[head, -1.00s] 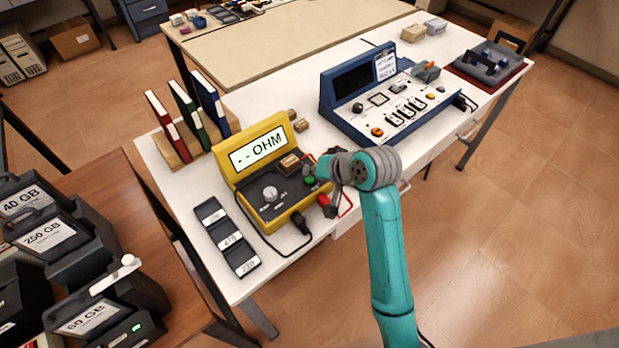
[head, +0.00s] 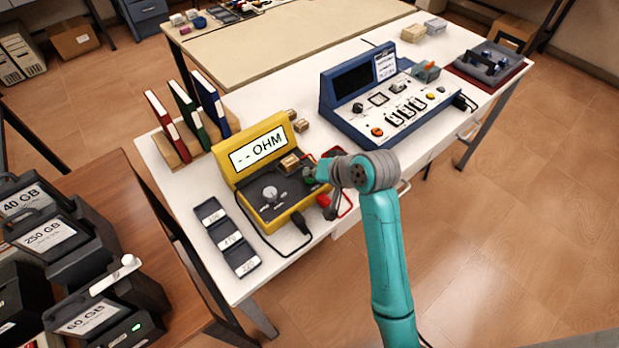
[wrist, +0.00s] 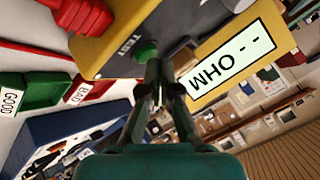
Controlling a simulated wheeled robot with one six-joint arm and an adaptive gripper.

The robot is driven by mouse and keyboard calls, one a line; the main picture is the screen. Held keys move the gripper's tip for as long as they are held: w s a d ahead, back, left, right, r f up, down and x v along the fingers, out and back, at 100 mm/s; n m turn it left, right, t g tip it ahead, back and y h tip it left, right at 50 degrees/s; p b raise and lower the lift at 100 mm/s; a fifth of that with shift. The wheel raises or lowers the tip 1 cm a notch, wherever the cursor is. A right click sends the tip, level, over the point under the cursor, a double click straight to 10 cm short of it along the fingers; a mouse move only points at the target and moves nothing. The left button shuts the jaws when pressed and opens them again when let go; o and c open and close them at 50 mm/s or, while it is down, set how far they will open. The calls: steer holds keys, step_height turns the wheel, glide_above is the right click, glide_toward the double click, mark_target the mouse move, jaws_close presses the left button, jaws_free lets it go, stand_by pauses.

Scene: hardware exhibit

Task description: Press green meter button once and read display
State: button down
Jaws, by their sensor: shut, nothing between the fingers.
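The yellow meter (head: 282,205) stands on the white table, and its raised display (head: 258,152) reads "- - OHM". The display also shows, turned over, in the wrist view (wrist: 232,68). The green button (wrist: 146,50), beside the word TEST, is on the meter's dark face. My gripper (wrist: 160,68) is shut and empty, with its fingertips close to the green button. I cannot tell whether they touch it. In the head view my gripper (head: 311,178) is over the right side of the meter and partly hides the button.
Black and red leads lie beside the meter. A small component sits on its face. Dark labelled trays (head: 228,237) lie to its left, binders (head: 188,110) stand behind, and a blue instrument (head: 385,95) stands to the right. Green and red bins (wrist: 48,90) show in the wrist view.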

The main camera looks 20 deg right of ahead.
mark_target(312, 181)
steer(key=shift+f, duration=0.4)
stand_by(0.3)
steer(key=shift+r, duration=0.9)
steer(key=shift+r, duration=0.1)
steer(key=shift+r, duration=2.45)
